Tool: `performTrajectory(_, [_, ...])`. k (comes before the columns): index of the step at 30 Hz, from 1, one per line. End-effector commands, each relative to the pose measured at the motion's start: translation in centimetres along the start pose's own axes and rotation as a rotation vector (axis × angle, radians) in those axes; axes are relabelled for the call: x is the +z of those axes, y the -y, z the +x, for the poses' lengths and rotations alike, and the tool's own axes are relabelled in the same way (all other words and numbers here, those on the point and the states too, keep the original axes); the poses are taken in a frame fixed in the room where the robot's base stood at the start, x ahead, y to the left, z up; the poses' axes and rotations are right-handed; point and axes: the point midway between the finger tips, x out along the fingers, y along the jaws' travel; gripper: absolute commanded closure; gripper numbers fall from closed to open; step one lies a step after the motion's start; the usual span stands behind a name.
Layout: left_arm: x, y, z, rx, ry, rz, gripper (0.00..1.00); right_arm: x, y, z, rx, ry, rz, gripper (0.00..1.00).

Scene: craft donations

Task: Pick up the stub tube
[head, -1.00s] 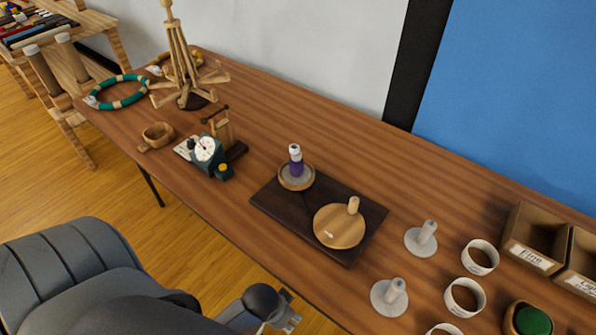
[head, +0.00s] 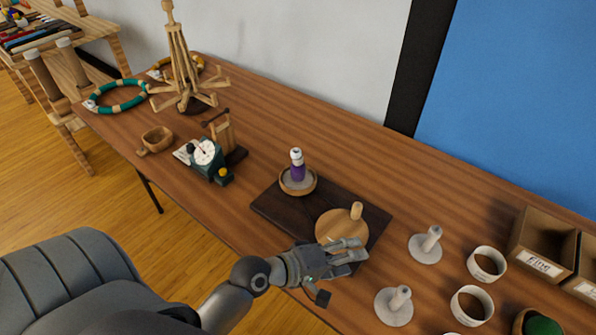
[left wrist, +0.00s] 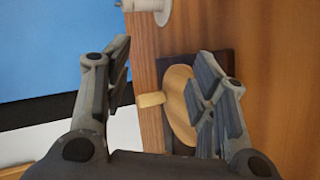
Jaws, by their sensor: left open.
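A short tan tube (head: 356,210) stands upright on a round wooden disc (head: 330,226) on the dark board (head: 275,206). A purple tube with a white top (head: 297,166) stands in a shallow round wooden dish (head: 311,186) on the same board. I cannot tell for sure which one is the stub tube. My left gripper (head: 350,251) is open and empty at the board's front edge, hiding part of the disc. In the left wrist view the tan tube (left wrist: 150,99) appears between the spread fingers of the left gripper (left wrist: 165,80), apart from them. My right gripper is out of view.
A dial scale (head: 205,157), a wooden bowl (head: 157,138) and a wooden stand (head: 182,70) are left. The back table strip is clear.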

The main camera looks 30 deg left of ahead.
Motion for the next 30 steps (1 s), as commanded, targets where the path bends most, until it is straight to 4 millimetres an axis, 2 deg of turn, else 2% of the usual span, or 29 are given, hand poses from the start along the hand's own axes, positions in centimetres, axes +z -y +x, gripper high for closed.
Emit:
performTrajectory(3, [-5.0, -3.0, 0.7, 0.241, -0.112, -0.436, 0.48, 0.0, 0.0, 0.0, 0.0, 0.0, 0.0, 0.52])
performTrajectory(6, [-10.1, -3.9, 0.0, 0.444, -0.198, -0.811, 0.48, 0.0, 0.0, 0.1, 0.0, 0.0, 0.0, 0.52])
performTrajectory(8, [-13.1, -3.6, -0.7, 0.558, -0.247, -1.02, 0.48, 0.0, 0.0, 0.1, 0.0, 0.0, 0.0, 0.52])
performTrajectory(9, [-14.9, -3.2, -1.3, 0.63, -0.278, -1.148, 0.48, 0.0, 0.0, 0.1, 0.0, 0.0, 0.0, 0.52])
performTrajectory(12, [-18.7, -1.4, -2.6, 0.785, -0.345, -1.412, 0.48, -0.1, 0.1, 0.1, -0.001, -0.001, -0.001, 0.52])
performTrajectory(15, [-21.0, 0.3, -3.7, 0.898, -0.393, -1.591, 0.48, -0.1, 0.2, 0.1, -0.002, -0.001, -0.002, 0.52])
performTrajectory(20, [-22.9, 1.7, -4.2, 0.984, -0.428, -1.719, 0.48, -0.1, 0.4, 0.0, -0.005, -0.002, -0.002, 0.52])
performTrajectory(30, [-26.6, 1.0, -1.6, 0.99, -0.43, -1.726, 0.48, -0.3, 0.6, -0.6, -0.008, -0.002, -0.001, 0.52])
